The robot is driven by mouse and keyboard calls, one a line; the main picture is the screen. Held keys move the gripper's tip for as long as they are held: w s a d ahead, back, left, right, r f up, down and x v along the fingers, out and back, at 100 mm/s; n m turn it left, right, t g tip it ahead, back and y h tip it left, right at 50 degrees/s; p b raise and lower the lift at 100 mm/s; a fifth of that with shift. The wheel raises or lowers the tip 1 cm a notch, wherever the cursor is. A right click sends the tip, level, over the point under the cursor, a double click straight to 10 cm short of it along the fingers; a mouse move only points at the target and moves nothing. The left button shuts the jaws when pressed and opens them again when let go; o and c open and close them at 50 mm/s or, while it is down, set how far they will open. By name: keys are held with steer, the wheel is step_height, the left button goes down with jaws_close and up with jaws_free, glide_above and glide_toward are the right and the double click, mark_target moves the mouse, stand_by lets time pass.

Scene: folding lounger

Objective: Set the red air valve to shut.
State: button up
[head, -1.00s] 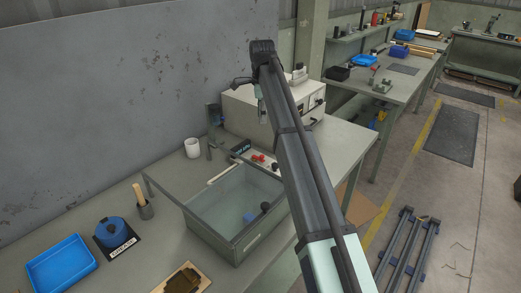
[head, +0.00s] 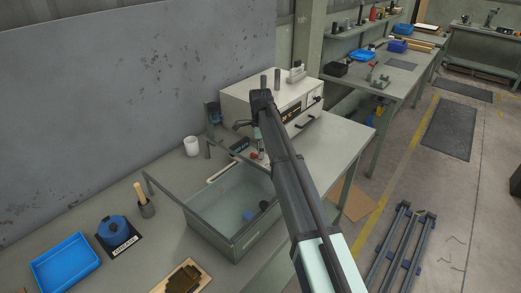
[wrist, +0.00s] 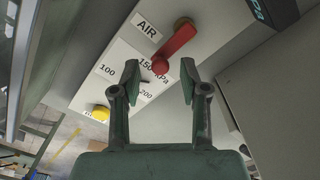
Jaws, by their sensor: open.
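The red air valve (wrist: 175,48) is a red lever on a brass-coloured pivot, beside the AIR label (wrist: 148,27) on a pale panel. In the wrist view it lies slanted, its rounded end down and left of the pivot. My gripper (wrist: 160,80) is open, its two fingers apart. The lever's rounded end shows in the gap between and just beyond the fingertips; I cannot tell whether they touch. In the head view my arm hides most of the panel, and a bit of red (head: 254,156) shows beside my gripper (head: 259,150).
A pressure scale (wrist: 150,75) marked 100, 150 kPa and 200 is beside the lever. A yellow knob (wrist: 100,112) is at the panel's lower left.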

steer(key=shift+f, duration=0.3)
jaws_close()
steer(key=shift+w+n, duration=0.1)
steer(key=shift+n, duration=0.2)
steer(key=n, duration=0.1)
steer(key=w+n, duration=0.1)
steer(key=n, duration=0.2)
steer(key=shift+w+d+p, duration=0.3)
steer(key=shift+p, duration=0.1)
steer(key=n, duration=0.1)
steer(key=w+n, duration=0.1)
steer(key=n, duration=0.2)
steer(key=shift+w+n, duration=0.25)
steer(key=shift+n, duration=0.15)
steer(key=n, duration=0.1)
steer(key=w+n, duration=0.1)
steer(key=n, duration=0.2)
steer(key=shift+w+a+p, duration=0.2)
steer(key=shift+a+p, duration=0.1)
steer(key=shift+a, duration=0.05)
steer(key=shift+w+a+n, duration=0.25)
steer(key=shift+n, duration=0.85)
steer(key=shift+w+a+n, duration=0.2)
steer(key=shift+n, duration=0.9)
